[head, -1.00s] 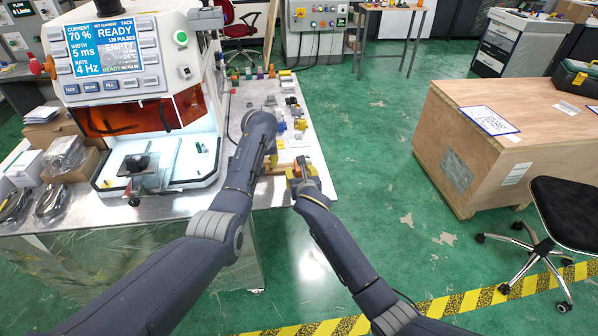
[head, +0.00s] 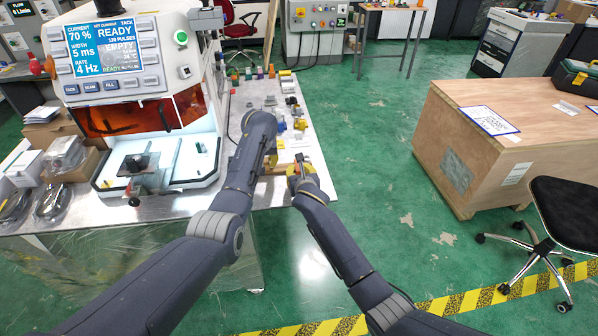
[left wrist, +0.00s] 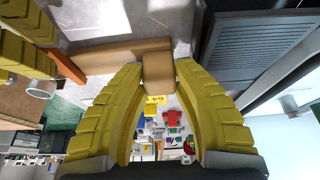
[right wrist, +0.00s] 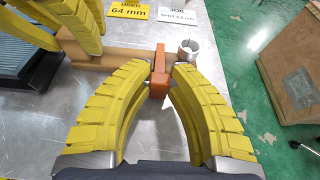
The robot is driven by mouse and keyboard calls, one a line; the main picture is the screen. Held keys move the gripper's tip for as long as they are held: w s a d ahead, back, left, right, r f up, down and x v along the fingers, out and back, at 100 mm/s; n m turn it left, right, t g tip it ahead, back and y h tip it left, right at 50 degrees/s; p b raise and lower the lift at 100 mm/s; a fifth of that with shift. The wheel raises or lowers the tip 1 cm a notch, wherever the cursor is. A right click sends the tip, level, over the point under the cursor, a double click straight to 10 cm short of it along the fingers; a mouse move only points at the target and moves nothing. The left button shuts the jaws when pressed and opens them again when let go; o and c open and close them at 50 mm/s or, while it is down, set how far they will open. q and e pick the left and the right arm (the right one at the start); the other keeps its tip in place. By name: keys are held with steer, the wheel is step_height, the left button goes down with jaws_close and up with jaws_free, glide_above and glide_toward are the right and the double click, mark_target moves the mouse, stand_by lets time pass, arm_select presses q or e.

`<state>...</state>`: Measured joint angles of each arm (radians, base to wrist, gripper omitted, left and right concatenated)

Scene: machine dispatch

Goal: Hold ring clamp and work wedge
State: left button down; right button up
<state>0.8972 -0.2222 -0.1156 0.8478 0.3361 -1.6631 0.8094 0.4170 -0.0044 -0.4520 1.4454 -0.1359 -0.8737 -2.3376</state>
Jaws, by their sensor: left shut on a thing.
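The tan wooden ring clamp (right wrist: 105,57) lies level above the table and crosses the right wrist view. My left gripper (left wrist: 158,72) is shut on the clamp, which also shows in the left wrist view (left wrist: 125,60). The orange-brown wedge (right wrist: 159,86) stands crosswise at the clamp's right end in the right wrist view. My right gripper (right wrist: 162,72) has its yellow fingertips close on both sides of the wedge; whether they press on it is unclear. A silver ring (right wrist: 188,50) is just beyond the wedge. In the head view my arm largely hides the clamp.
The welding machine (head: 140,60) stands at the table's left. Small coloured parts (head: 280,115) lie on the table (head: 312,130) beyond my grippers. Two labels (right wrist: 128,10) lie on the tabletop. A wooden crate (head: 450,140) and a chair (head: 565,215) stand on the floor to the right.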

jaws_close()
stand_by(0.3)
arm_select(q)
steer(key=shift+s, duration=0.1)
arm_select(e)
steer(key=shift+w+f, duration=0.15)
steer(key=shift+w, duration=1.05)
arm_select(q)
steer(key=shift+f, duration=0.1)
arm_select(e)
steer(key=o, duration=0.7)
jaws_free()
steer(key=v, duration=1.2)
